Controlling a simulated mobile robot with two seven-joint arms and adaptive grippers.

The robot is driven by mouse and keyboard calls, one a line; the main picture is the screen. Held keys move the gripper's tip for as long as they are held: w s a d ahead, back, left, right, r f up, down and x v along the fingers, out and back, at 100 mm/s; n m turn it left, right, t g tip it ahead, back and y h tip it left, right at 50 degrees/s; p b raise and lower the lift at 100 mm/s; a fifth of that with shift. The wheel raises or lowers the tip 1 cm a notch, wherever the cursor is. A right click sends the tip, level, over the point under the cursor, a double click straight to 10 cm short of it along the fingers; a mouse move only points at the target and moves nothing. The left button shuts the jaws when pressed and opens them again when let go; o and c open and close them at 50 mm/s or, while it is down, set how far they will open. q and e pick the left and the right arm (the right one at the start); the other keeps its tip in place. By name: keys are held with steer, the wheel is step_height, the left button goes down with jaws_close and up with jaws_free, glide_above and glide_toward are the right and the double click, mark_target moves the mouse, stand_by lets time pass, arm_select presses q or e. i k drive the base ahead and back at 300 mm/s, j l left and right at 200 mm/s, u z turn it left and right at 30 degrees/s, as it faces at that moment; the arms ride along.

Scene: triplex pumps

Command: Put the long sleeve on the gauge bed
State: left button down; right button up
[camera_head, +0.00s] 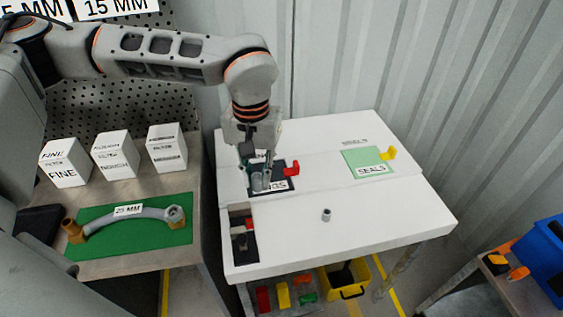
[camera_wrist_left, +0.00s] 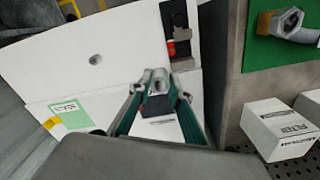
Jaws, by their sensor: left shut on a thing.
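My left gripper (camera_head: 262,172) is over the dark mat with the partly hidden label ending in "NGS", at the table's back left. It is shut on a grey hollow sleeve, which shows between the fingers in the left wrist view (camera_wrist_left: 159,77). I cannot tell whether the sleeve touches the mat. A short grey sleeve (camera_head: 326,215) stands apart on the bare white table; it also shows in the left wrist view (camera_wrist_left: 96,59). A dark recessed bed (camera_head: 242,250) with a red part, possibly the gauge bed, is at the table's front left. My right gripper is not in view.
A green "SEALS" mat (camera_head: 362,158) with a yellow clip lies at the back right. White boxes (camera_head: 115,155) and a green mat (camera_head: 150,242) with a hose are on the left bench. The white table's middle and right are mostly clear.

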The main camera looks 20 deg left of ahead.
mark_target(238, 223)
steer(key=k, duration=0.5)
steer(key=k+u, duration=0.15)
steer(key=u, duration=0.85)
steer(key=i+l+u, duration=0.1)
steer(key=l, duration=0.65)
steer(key=i+l+u, duration=0.1)
steer(key=l, duration=0.6)
steer(key=i, duration=0.45)
